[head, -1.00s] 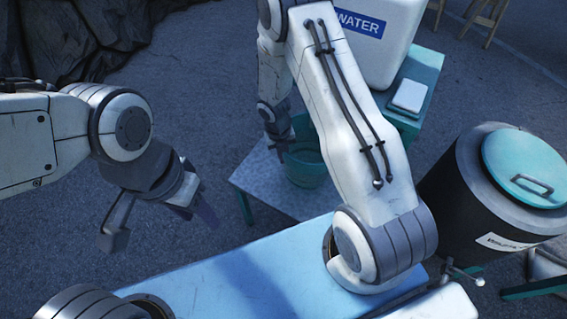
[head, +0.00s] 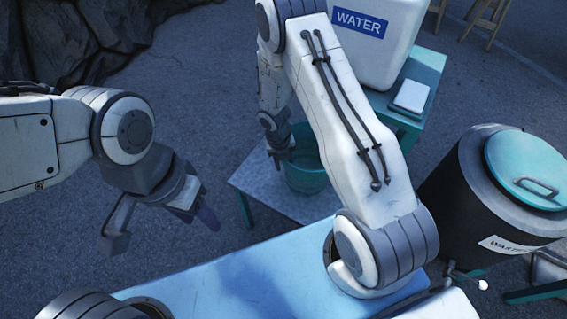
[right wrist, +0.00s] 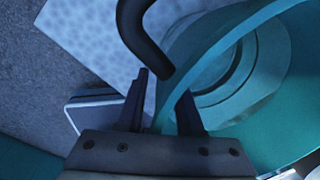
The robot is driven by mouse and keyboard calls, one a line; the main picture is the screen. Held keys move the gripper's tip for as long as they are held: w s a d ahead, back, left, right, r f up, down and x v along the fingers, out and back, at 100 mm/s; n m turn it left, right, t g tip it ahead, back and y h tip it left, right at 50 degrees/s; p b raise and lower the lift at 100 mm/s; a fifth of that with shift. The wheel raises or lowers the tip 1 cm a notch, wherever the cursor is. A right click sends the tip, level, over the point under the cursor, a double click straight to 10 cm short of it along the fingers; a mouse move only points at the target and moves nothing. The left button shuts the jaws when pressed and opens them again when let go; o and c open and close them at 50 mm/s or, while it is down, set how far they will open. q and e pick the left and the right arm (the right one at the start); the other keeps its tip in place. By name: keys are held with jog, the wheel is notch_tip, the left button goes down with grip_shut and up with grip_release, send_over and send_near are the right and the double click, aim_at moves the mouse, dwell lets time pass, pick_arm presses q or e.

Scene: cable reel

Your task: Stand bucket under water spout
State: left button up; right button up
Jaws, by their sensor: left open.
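A teal bucket (head: 306,175) stands upright on, or just above, the low pale speckled table (head: 255,182) in the head view. The white water tank (head: 375,50), labelled WATER, stands behind it; its spout is hidden in the head view by my right arm. My right gripper (head: 279,158) is at the bucket's left rim. In the right wrist view its narrow-set fingers (right wrist: 163,98) straddle the bucket's wall (right wrist: 240,30) and appear shut on it. A dark curved tube (right wrist: 140,35) hangs close above the rim. My left gripper (head: 160,220) is open, empty and away from the bucket.
A dark barrel with a teal lid (head: 525,168) stands at the right. A small white box (head: 411,96) sits on the teal stand (head: 428,65) beside the tank. A blue surface (head: 225,275) lies in front. The low table's left part is clear.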

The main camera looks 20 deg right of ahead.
jog(key=s+a+r+m+p, duration=0.2)
jog(key=a+r+m, duration=0.2)
jog(key=r, duration=0.6)
jog(key=s+a+r+m+p, duration=0.1)
jog(key=a+r+m+p, duration=0.15)
jog(key=r, duration=0.85)
jog(key=s+a+r+m+y, duration=0.1)
jog(key=s+a+r+m, duration=0.3)
jog(key=s+m, duration=0.6)
jog(key=s+a+r+m+y, duration=0.1)
jog(key=s+a+r+m, duration=0.2)
jog(key=s+r+m, duration=0.5)
jog(key=s+m+b, duration=0.1)
jog(key=s+m, duration=0.1)
jog(key=m, duration=0.1)
jog(key=shift+s+a+r, duration=0.35)
jog(key=shift+s, duration=0.05)
